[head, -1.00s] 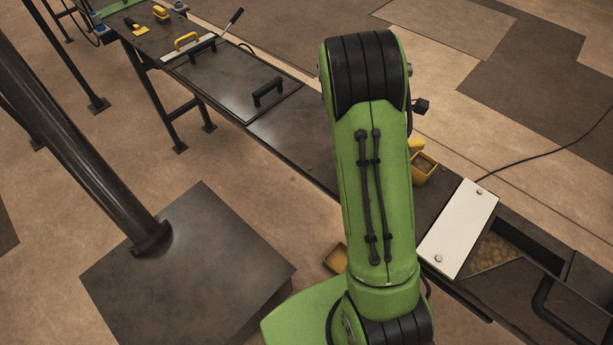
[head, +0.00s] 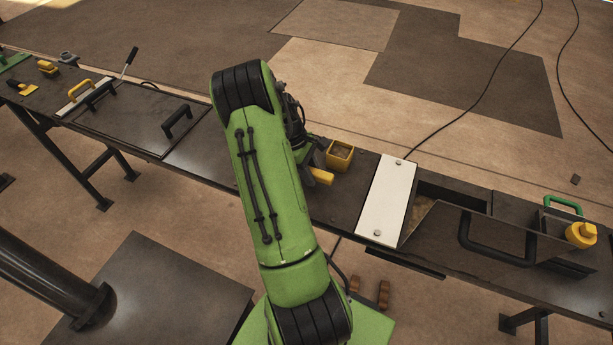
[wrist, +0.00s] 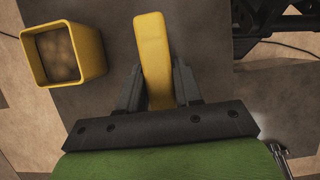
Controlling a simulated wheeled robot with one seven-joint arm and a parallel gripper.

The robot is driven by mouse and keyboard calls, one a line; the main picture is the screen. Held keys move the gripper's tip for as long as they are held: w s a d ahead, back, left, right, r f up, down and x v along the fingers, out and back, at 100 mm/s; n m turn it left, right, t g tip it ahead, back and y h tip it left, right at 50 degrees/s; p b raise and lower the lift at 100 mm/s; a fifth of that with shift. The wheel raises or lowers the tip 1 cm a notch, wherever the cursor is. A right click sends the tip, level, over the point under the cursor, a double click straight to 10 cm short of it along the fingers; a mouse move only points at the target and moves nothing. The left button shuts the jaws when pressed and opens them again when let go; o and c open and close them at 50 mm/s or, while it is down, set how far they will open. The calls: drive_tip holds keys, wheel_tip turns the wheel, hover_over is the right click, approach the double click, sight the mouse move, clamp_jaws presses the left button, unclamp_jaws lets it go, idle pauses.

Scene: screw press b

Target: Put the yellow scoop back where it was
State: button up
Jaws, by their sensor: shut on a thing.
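The yellow scoop shows as a plain yellow bar (wrist: 153,55) between the two dark fingers of my gripper (wrist: 157,88) in the wrist view. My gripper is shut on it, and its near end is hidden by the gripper. In the head view the yellow scoop (head: 322,177) pokes out to the right of my arm, over the dark bench (head: 345,205). I cannot tell whether it touches the bench top. A square yellow box (head: 339,155) with brown contents stands beside it. The box (wrist: 65,55) is left of the scoop in the wrist view, with a gap between them.
A white plate (head: 387,200) and an open bin with a black handle (head: 490,245) are right of the box. A yellow knob-like piece (head: 581,234) is at the far right. Black handles (head: 177,121) and tools stand at the left end. Bare bench lies between.

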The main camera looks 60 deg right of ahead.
drive_tip(key=shift+f, duration=0.9)
drive_tip(key=shift+f, duration=0.2)
drive_tip(key=o, duration=1.1)
drive_tip(key=shift+r, duration=0.1)
